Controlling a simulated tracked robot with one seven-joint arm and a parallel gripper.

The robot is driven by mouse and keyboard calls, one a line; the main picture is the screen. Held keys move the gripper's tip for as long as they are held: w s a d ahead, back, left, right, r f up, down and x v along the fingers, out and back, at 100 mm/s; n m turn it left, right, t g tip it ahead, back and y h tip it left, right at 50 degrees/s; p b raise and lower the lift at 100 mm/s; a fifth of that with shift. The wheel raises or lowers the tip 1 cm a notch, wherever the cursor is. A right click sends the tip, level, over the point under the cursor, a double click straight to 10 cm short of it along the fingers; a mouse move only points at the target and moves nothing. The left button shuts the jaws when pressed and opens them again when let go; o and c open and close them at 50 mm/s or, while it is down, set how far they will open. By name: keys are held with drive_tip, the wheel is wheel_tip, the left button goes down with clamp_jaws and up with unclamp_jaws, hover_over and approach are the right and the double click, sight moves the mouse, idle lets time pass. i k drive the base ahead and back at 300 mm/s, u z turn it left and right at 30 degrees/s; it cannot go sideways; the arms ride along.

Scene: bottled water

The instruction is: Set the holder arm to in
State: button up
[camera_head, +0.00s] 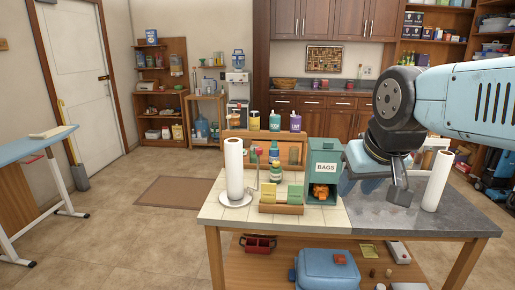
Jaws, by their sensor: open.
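A paper towel holder with a white round base (236,200) stands on the left part of the tiled table top. A white paper roll (234,165) stands upright on it. The thin holder arm (255,178), with a red tip, rises at the roll's right side; a small gap seems to show between them. My gripper (398,192) is over the grey right part of the table, well to the right of the holder and apart from it. It is open, with nothing visible in it. Its fingers overlap in this view.
A green BAGS box (323,170) stands between the holder and my gripper. A wooden tray (281,207) with green and yellow packets sits right of the holder. Another white roll (437,181) stands right of my gripper. Bottles stand on a wooden rack (290,140) behind.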

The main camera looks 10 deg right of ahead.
sight(259, 150)
drive_tip(key=u, duration=0.05)
drive_tip(key=i, duration=1)
drive_tip(key=z, duration=0.05)
